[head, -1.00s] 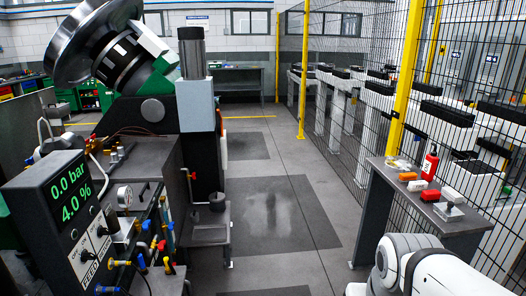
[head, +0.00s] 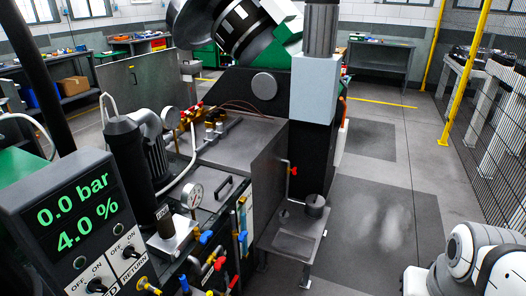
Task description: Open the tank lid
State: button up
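The tank top (head: 228,150) of the hydraulic unit is in the middle of the head view. A dark flat plate with a black bar handle (head: 223,187) lies on its near part, just right of a pressure gauge (head: 192,195). It looks like the tank lid and appears to lie flat and shut, though its edges are hard to tell. My gripper is not in view. Only white links of my arm show at the lower right, well apart from the tank.
The control panel (head: 75,225) at the lower left reads 0.0 bar and 4.0 %. A motor (head: 152,150), hoses and coloured valves crowd the tank. A low stand (head: 292,232) is right of it. Floor (head: 375,215) to the right is clear, before a mesh fence (head: 488,70).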

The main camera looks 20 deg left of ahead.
aim_at(207, 183)
jog(key=u, duration=0.7)
jog(key=i, duration=1.5)
jog(key=u, duration=0.75)
jog(key=i, duration=0.4)
jog(key=u, duration=0.3)
